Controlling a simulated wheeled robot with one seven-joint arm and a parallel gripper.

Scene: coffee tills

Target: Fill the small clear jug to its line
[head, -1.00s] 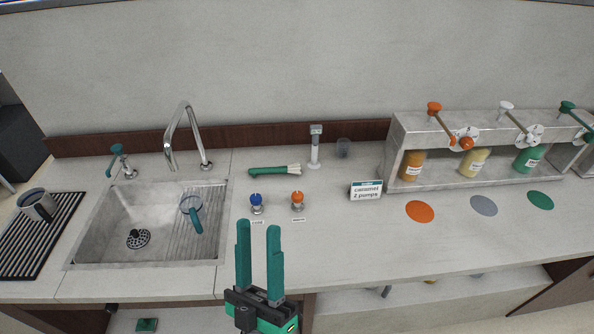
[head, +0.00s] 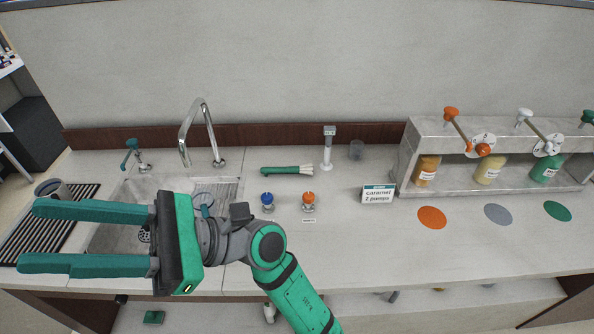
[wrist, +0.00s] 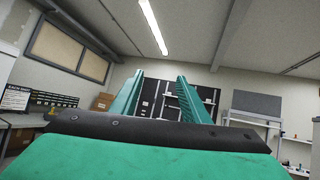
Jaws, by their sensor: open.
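The small clear jug (head: 203,199) is in the sink (head: 168,184) under the tall tap (head: 185,140). Only part of its rim and side shows, because my gripper and wrist hide the rest; its line and any contents cannot be made out. A green-topped tap lever (head: 132,146) stands behind the sink to the left. My gripper (head: 28,236) is open and empty, high in front of the sink, with its fingers pointing left. In the wrist view my open fingers (wrist: 160,80) point towards the far room, with nothing between them.
A blue knob (head: 267,200) and an orange knob (head: 308,200) stand right of the sink. A dark mug (head: 52,188) stands at the left.

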